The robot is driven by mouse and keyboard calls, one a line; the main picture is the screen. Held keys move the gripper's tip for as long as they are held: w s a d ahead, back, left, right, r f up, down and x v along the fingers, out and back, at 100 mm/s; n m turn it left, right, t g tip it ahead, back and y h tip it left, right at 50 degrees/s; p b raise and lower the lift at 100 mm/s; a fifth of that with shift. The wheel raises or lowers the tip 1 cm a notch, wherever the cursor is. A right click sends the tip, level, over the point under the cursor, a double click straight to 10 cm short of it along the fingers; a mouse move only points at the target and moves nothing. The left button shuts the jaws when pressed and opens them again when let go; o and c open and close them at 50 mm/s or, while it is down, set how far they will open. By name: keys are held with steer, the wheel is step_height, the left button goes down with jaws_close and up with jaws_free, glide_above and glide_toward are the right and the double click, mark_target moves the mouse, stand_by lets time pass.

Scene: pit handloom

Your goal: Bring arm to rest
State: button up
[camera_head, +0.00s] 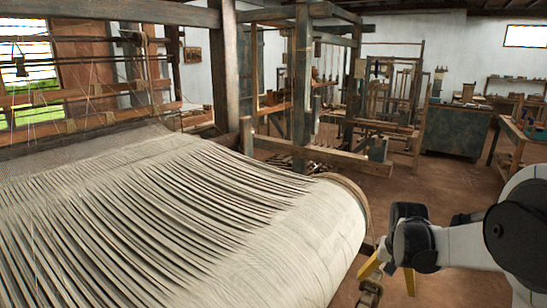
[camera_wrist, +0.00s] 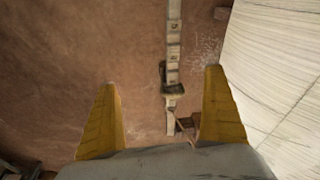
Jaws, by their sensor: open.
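My gripper (camera_head: 390,275) has yellow fingers and hangs pointing down at the lower right of the head view, beside the right end of the cloth roll. In the wrist view my gripper (camera_wrist: 165,115) shows two yellow fingers spread well apart with nothing between them. My white and black arm comes in from the right edge of the head view. The wide roll of pale warp threads (camera_head: 190,215) fills the left and middle of the head view. It also shows at the right of the wrist view (camera_wrist: 285,75), close to the right finger and apparently apart from it.
A pale slotted bar (camera_wrist: 173,50) stands out against the brown floor (camera_wrist: 80,50) below my gripper. The loom's wooden posts (camera_head: 302,80) rise behind the roll. A dark cabinet (camera_head: 455,130) and a workbench (camera_head: 515,140) stand at the back right. Open floor (camera_head: 420,190) lies between.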

steer(key=s+a+r+n+t, duration=0.2)
steer(key=s+a+r, duration=0.5)
steer(key=s+r, duration=0.35)
steer(key=s+a+r+n+t, duration=0.1)
steer(key=s+a+n+t, duration=0.2)
steer(key=s, duration=1)
steer(key=shift+s+a+r, duration=0.15)
steer(key=shift+s+a, duration=0.1)
steer(key=shift+a, duration=1)
